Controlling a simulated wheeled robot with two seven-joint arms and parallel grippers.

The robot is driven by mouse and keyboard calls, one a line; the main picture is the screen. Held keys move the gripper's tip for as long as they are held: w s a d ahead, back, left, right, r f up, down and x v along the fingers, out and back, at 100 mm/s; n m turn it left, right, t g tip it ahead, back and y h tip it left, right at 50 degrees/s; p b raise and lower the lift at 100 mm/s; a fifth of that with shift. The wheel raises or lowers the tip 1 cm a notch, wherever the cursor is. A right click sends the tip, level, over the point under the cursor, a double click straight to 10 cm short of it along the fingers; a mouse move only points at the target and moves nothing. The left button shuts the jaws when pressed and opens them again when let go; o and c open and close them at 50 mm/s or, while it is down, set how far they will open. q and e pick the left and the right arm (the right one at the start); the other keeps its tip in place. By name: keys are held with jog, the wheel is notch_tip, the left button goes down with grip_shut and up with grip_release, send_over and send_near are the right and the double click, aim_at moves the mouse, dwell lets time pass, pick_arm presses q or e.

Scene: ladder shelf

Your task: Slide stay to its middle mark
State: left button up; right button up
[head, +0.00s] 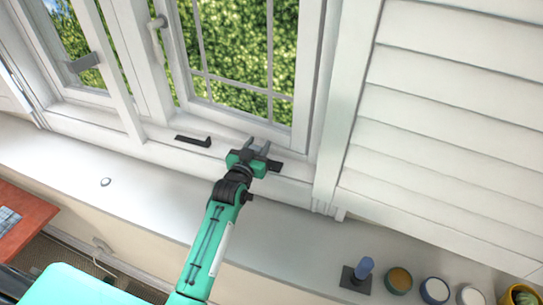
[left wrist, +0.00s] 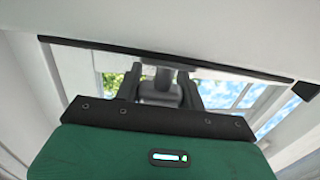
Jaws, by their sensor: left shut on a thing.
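My left gripper (head: 262,149) is at the bottom rail of the white window, its arm coming up from below. Its fingers are shut on a part that I take to be the stay; the gripper covers most of it. A short dark piece (head: 275,166) shows just right of the gripper. A separate dark bar with a bent end (head: 193,141) lies on the rail to the left, apart from the gripper. In the left wrist view, a grey piece (left wrist: 163,78) sits between the dark fingers, in front of a long dark strip (left wrist: 80,45). I cannot make out a middle mark.
The white sill (head: 140,175) is mostly clear, with a small round knob (head: 105,182) at left. A blue-topped item (head: 362,270) and several small pots (head: 435,290) stand at lower right. White louvred shutters (head: 450,110) flank the window. A red-brown surface (head: 35,215) is at left.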

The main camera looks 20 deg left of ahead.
pick_arm(q)
jog(key=o, duration=1.1)
jog(key=shift+a, duration=0.15)
jog(key=shift+s, duration=0.1)
jog(key=shift+s+p, duration=0.65)
jog(key=shift+s, duration=0.3)
jog(key=s+p, duration=0.2)
jog(key=s, duration=0.3)
jog(key=shift+a, duration=0.1)
